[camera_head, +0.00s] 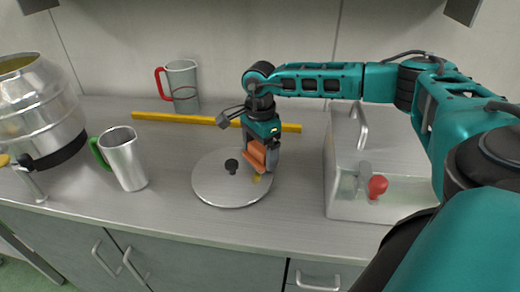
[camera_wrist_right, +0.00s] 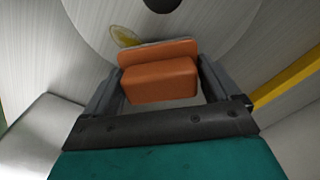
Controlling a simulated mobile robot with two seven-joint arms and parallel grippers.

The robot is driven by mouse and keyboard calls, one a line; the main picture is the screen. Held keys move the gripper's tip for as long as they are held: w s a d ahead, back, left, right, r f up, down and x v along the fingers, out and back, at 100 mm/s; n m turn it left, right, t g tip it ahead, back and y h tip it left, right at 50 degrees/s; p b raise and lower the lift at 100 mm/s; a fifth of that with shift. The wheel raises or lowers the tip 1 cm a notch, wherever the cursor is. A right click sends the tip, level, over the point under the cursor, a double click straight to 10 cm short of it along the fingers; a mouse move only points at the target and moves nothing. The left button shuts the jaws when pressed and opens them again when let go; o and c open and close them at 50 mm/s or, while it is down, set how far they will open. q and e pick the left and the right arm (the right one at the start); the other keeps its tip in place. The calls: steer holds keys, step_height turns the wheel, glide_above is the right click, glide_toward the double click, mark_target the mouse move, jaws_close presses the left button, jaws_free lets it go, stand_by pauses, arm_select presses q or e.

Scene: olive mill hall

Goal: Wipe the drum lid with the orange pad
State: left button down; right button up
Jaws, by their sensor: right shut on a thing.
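The drum lid (camera_head: 225,192) is a round grey metal disc with a black knob (camera_head: 231,165), lying on the counter in the head view. A small yellow smear (camera_head: 257,178) is on the lid, and it shows as a yellowish patch in the right wrist view (camera_wrist_right: 124,36). My right gripper (camera_head: 262,158) is shut on the orange pad (camera_wrist_right: 160,80) and holds it over the right part of the lid, beside the smear. Whether the pad touches the lid I cannot tell. My left gripper is not in view.
A metal drum (camera_head: 40,110) and a green-handled mug (camera_head: 123,160) stand at left. A red-handled mug (camera_head: 183,85) stands behind. A yellow bar (camera_head: 170,117) lies along the back. A metal box with a red-knobbed tap (camera_head: 345,150) stands right. The counter's front strip is clear.

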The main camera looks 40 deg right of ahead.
mark_target(259, 167)
steer(key=shift+f+b, duration=0.45)
steer(key=shift+f, duration=0.25)
steer(key=shift+s+a+p, duration=0.65)
steer(key=shift+s+a, duration=0.35)
steer(key=shift+a, duration=0.05)
steer(key=shift+s+a+f+p, duration=0.15)
steer(key=shift+s+a+p, duration=0.15)
steer(key=shift+s+a, duration=1.4)
steer(key=shift+w+d+b, duration=0.55)
steer(key=shift+w+d, duration=0.85)
steer(key=shift+w, duration=0.05)
steer(key=shift+w+d+b, duration=0.55)
steer(key=shift+w+d, duration=0.3)
steer(key=shift+d, duration=0.05)
steer(key=shift+w+d, duration=0.35)
steer(key=shift+d, duration=0.1)
